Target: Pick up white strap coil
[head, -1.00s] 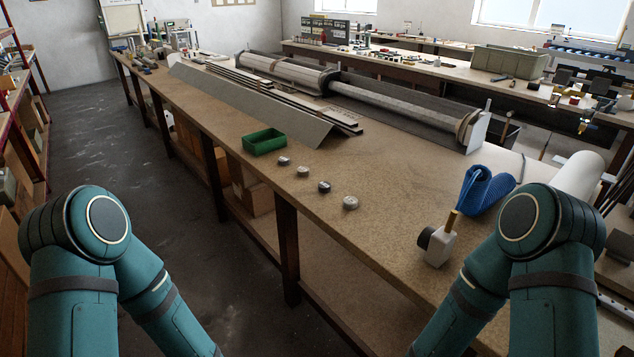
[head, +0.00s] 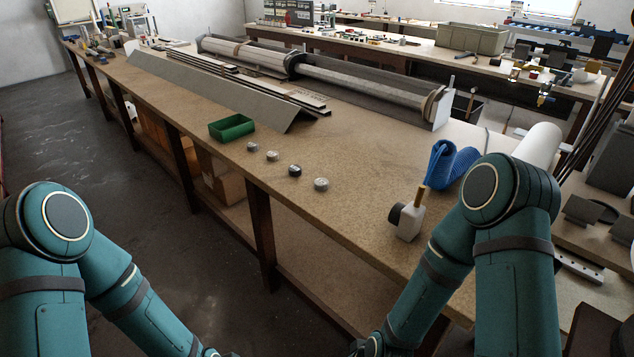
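Several small round coils lie in a slanting row on the brown workbench (head: 345,225). The nearest coil (head: 321,184) is pale grey-white and looks the largest. Beyond it lie a darker coil (head: 295,170) and two more greyish ones, a middle coil (head: 272,156) and a far coil (head: 252,147). They are too small to tell surely which one is the white strap coil. My two arms hang at the lower left and lower right, clear of the coils. Both grippers are below the picture's bottom edge; only dark bits near the wrists show there.
A green bin (head: 231,127) stands beyond the coils near the bench edge. A white dispenser with a tan handle (head: 408,217) and a blue strap bundle (head: 450,164) lie at right. Long metal profiles (head: 230,83) and a roller tube (head: 360,86) cover the back. Bench around the coils is clear.

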